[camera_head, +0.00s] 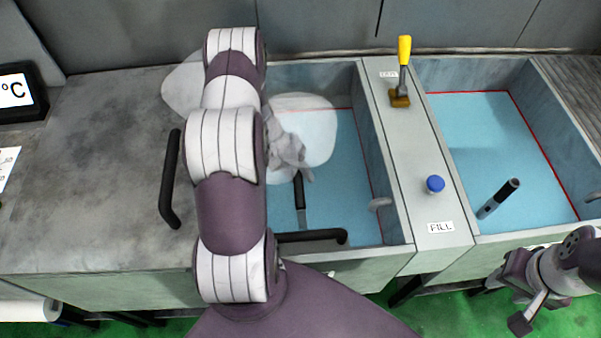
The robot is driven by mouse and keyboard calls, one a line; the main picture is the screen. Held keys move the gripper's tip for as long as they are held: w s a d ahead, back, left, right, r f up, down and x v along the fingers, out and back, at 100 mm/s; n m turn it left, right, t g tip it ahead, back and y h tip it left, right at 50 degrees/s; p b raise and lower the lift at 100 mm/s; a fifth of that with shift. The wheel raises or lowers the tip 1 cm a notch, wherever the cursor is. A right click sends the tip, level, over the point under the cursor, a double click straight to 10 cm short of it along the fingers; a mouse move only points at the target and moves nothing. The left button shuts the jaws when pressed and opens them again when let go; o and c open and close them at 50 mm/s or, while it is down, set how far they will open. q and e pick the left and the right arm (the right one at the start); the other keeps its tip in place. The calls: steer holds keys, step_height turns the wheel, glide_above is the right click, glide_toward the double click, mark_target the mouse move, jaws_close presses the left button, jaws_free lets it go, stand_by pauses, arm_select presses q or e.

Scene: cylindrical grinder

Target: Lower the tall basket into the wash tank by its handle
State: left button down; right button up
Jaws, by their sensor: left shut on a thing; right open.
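My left arm covers much of the left tank (378,160). My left gripper (302,176), grey and partly hidden by pale see-through shapes, is over this tank. It appears shut on the top of a dark upright handle (299,195), whose lower part reaches down against the blue tank interior. I cannot make out a basket body below it. A similar dark-topped handle (500,197) leans in the right tank (575,135). My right gripper (505,302) is open and empty in front of the right tank, low at the picture's right.
A divider between the tanks carries a yellow-handled lever (404,52), a blue knob (435,184) and a FILL label (440,227). Black bar handles stand on the left worktop (170,182) and near the left tank's front edge (318,237). The left worktop (95,170) is mostly clear.

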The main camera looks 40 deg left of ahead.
arm_select(q)
steer(key=shift+f, duration=0.3)
steer(key=c, duration=0.8)
jaws_free()
steer(key=shift+o, duration=0.2)
steer(key=shift+f, duration=0.1)
steer(key=shift+a+r, duration=0.3)
steer(key=shift+r, duration=0.1)
steer(key=v, duration=0.6)
steer(key=shift+d+r, duration=0.15)
steer(key=shift+d, duration=0.05)
steer(key=p+v, duration=0.6)
